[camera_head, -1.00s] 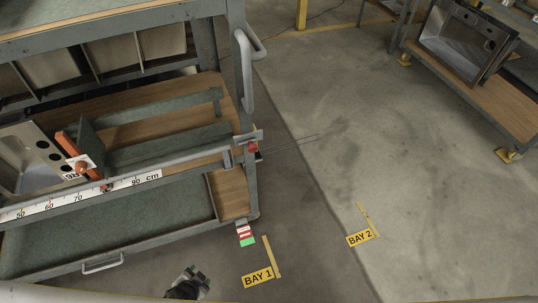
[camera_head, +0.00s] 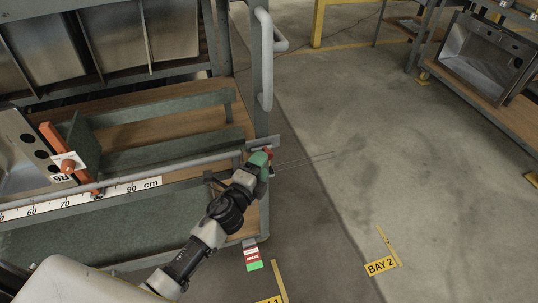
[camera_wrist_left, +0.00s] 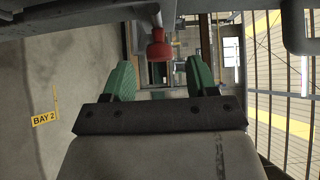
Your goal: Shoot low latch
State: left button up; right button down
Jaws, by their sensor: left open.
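A red knob (camera_head: 268,150) sits at the right end of the grey rail (camera_head: 190,165) on the cart, by the corner post. My left gripper (camera_head: 260,158), with green fingers, is at this knob and partly covers it. In the left wrist view, the red knob (camera_wrist_left: 159,47) hangs from a short stem, ahead of and between the two green fingers of my open left gripper (camera_wrist_left: 160,72). The fingers stand apart from it on both sides. The rest of the latch is not clear. My right gripper is not in view.
An orange lever (camera_head: 60,150) with a white tag stands by the ruler (camera_head: 110,190) and a steel sink (camera_head: 22,160). A grey upright handle (camera_head: 266,60) rises behind the knob.

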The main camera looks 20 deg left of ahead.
pick_arm(q)
jog(key=shift+w+d, duration=0.25)
jog(key=shift+w, duration=0.9)
jog(key=shift+w+d, duration=0.2)
jog(key=shift+w, duration=0.95)
jog(key=shift+c, duration=0.2)
grip_shut()
